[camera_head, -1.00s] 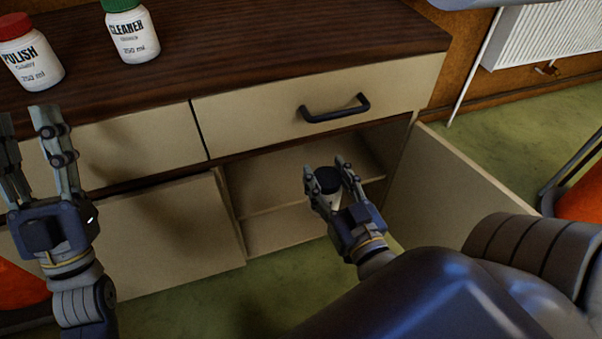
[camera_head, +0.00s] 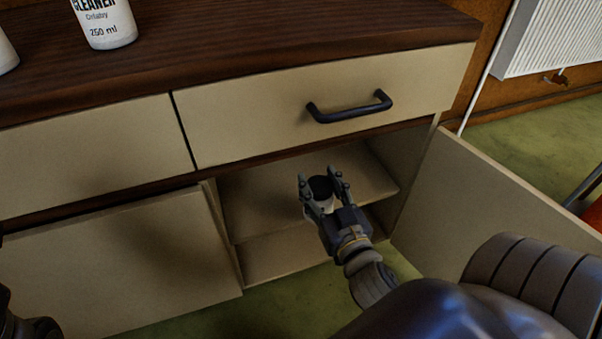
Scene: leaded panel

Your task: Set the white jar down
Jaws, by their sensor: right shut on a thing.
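The white jar (camera_head: 318,209) with a dark lid is between the fingers of my right gripper (camera_head: 321,186), which is shut on it. The jar is at the open cupboard compartment, over its upper shelf (camera_head: 262,205). I cannot tell whether its base touches the shelf. Much of the jar is hidden by the fingers. Of my left arm only a dark part shows at the bottom left corner; its gripper fingers are out of view.
The cupboard door (camera_head: 500,215) stands open on the right. A closed drawer with a dark handle (camera_head: 350,108) is above the compartment. A cleaner bottle (camera_head: 106,22) stands on the dark wooden top (camera_head: 260,45). A radiator (camera_head: 555,38) is at the upper right.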

